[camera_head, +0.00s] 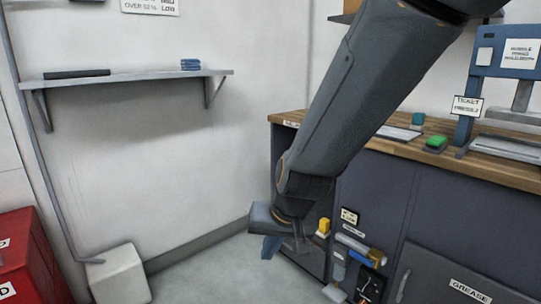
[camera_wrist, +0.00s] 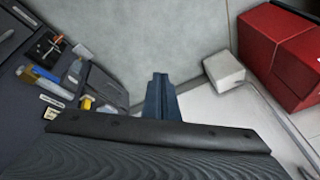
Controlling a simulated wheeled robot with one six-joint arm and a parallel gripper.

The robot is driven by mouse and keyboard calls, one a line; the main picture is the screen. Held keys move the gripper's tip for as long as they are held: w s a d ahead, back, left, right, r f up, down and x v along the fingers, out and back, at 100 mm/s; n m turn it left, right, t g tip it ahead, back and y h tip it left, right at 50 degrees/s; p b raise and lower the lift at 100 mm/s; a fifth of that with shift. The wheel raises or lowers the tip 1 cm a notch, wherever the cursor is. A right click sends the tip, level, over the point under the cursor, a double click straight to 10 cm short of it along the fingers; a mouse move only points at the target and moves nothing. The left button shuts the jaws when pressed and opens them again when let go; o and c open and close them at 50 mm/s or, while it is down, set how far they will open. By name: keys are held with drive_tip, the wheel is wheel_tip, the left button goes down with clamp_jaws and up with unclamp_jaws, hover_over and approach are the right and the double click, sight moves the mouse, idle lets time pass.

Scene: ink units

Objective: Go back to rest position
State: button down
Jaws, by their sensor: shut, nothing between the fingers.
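My gripper (camera_head: 271,247) hangs at the lower end of my grey arm, in front of the left end of the dark cabinet in the head view. In the wrist view my gripper (camera_wrist: 159,80) shows as two blue fingers close together at the middle. It is shut and empty, pointing down over the bare floor. Part of the fingers is hidden behind the wrist in the head view.
A white block (camera_head: 119,276) and red cabinet (camera_head: 28,256) stand left. A wall shelf (camera_head: 130,79) is above.

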drive_tip(key=s+d+r+n+g+h, duration=0.15)
drive_tip(key=s+d, duration=0.25)
drive_tip(key=s, duration=0.5)
drive_tip(key=s+d+r+n+g, duration=0.2)
drive_tip(key=s+d+r, duration=0.1)
drive_tip(key=s, duration=0.5)
drive_tip(key=s+d+r+m+h+p, duration=0.1)
drive_tip(key=d+r+m+p, duration=0.3)
drive_tip(key=d+r+p, duration=0.8)
wheel_tip(320, 180, up, 3)
drive_tip(key=p, duration=1)
drive_tip(key=shift+s+d, duration=0.25)
drive_tip(key=shift+d, duration=0.1)
drive_tip(key=shift+f+g, duration=0.15)
drive_tip(key=shift+g, duration=0.1)
